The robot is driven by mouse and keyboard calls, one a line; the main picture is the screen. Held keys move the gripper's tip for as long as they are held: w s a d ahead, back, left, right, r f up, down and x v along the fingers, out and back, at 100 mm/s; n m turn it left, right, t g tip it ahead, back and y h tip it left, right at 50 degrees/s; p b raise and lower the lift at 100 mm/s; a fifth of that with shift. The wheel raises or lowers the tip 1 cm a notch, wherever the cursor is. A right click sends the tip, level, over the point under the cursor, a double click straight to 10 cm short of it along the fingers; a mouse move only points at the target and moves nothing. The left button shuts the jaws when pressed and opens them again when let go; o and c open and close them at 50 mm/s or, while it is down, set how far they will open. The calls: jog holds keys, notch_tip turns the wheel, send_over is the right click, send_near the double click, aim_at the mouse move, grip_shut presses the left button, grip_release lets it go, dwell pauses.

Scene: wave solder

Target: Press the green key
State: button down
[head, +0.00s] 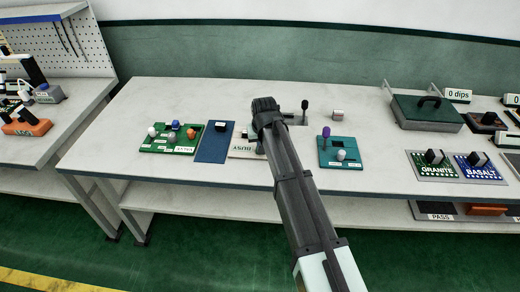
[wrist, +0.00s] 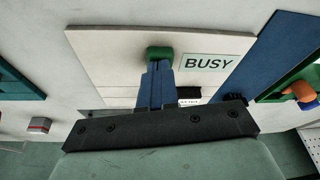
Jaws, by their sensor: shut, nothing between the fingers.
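The green key (wrist: 160,53) shows in the wrist view on a cream panel (wrist: 110,45), to the left of a label reading BUSY (wrist: 208,62). My gripper (wrist: 158,66) is shut and empty, its blue fingers pointing at the key and covering its near side. The fingertips overlap the key in this view; I cannot tell whether they touch it or whether it is pressed down. In the head view my arm stands over the cream panel (head: 241,152) and hides the key.
A blue plate (head: 213,143) and a green board with coloured knobs (head: 180,149) lie left of the panel. A teal board with a purple-topped lever (head: 340,142) and a small grey block (head: 338,114) lie right. A dark green lidded box (head: 427,125) stands farther right.

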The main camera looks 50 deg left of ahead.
jog(key=shift+r, duration=3)
jog(key=shift+r, duration=0.1)
jog(key=v, duration=1.3)
jog(key=shift+r, duration=0.3)
